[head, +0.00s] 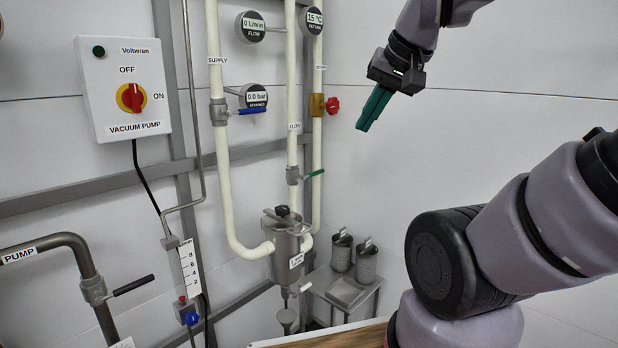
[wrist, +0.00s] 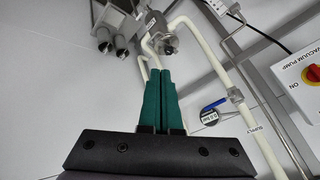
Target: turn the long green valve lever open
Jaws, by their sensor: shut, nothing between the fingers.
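The green lever (head: 316,173) sticks out to the right of a grey valve (head: 293,175) on the cream middle pipe, tilted slightly upward. My gripper (head: 364,125) hangs in the air above and to the right of the lever in the head view, clear of it. Its two teal fingers are pressed together with nothing between them. They also show closed in the wrist view (wrist: 162,75), pointing toward the steel vessel. I cannot make out the green lever in the wrist view; the fingers may hide it.
A blue lever (head: 252,110) sits on the supply pipe (head: 217,150). A red knob (head: 333,105) is on the return pipe. Gauges (head: 251,27), a steel vessel (head: 288,245), steel cups (head: 366,262) and a vacuum pump box (head: 124,88) stand around. The wall at right is bare.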

